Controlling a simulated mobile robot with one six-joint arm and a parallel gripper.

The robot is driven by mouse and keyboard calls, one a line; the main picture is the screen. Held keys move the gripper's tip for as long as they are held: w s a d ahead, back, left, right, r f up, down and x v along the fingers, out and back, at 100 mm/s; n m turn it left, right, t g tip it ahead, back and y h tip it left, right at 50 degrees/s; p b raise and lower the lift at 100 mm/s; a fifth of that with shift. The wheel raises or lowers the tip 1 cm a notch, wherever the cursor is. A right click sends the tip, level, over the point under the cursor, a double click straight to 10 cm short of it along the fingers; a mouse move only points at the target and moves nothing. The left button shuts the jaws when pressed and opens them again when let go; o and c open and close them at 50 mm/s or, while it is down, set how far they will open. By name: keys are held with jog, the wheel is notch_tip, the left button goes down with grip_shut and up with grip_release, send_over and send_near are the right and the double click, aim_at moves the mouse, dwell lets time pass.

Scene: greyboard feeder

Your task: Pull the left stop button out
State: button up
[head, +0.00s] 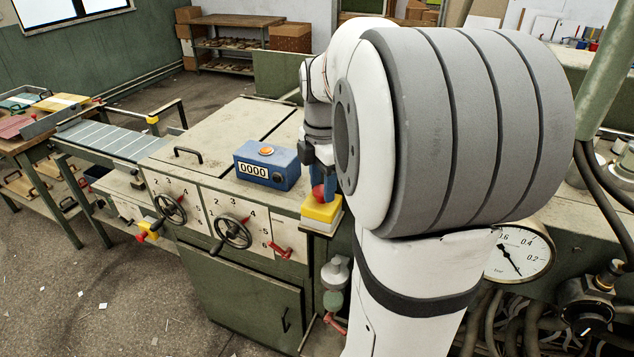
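A red mushroom stop button (318,193) sits on a yellow box (321,212) at the front right corner of the feeder. My gripper (322,182) points down right at this button. A blue finger shows beside the red cap, and my arm hides part of both. I cannot tell whether the fingers are clamped on the cap or only around it. A second red knob (142,237) with a yellow part (149,226) shows lower at the front left of the feeder; it is small, and I cannot tell whether it is a stop button.
A blue counter box (267,165) with an orange button stands left of my gripper. Handwheels (232,231) and a red lever (281,252) are on the front panel. A pressure gauge (519,252) and hoses lie at right. The floor at left is open.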

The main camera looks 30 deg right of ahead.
aim_at(322, 189)
grip_shut()
jog(key=shift+r+p, duration=0.45)
jog(key=shift+r, duration=0.2)
jog(key=shift+w, duration=0.1)
jog(key=shift+o, duration=1.5)
grip_release()
jog(key=shift+o, duration=0.4)
notch_tip(322, 189, up, 8)
jog(key=shift+f+b, duration=0.15)
jog(key=shift+b, duration=0.2)
